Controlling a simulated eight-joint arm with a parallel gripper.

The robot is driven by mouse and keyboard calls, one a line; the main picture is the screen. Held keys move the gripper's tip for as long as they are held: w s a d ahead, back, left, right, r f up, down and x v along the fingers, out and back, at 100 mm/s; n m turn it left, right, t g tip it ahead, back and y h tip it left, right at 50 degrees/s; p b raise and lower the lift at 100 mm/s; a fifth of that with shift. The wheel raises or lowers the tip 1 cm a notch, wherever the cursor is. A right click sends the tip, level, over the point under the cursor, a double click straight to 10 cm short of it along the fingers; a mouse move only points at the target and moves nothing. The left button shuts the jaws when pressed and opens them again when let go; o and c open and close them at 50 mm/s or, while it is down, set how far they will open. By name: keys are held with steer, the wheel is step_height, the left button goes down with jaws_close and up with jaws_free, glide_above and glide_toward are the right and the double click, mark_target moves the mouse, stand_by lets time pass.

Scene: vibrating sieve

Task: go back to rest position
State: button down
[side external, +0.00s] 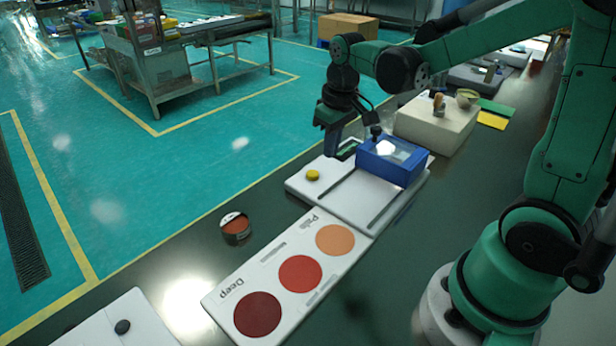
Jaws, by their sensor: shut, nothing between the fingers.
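My gripper (331,148) points down above the back left corner of the white sieve machine (345,200). It is shut and holds nothing. A yellow button (313,175) is on the machine's left part, below and left of the gripper. A small dark display (348,150) is partly hidden behind the gripper and the box. The exact height of the fingertips above the machine is hard to tell.
A white board with three coloured circles (268,247) lies in front of the machine. An open tin with reddish contents (235,226) stands left of it. A white block (437,125) bearing a bowl (467,97) and a brown-topped tool (439,103) stands behind right.

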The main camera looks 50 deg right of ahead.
steer(key=s+a+r+t, duration=0.4)
steer(key=s+a+t, duration=0.1)
steer(key=a+t, duration=0.1)
steer(key=shift+s+a, duration=0.15)
steer(key=shift+a, duration=0.45)
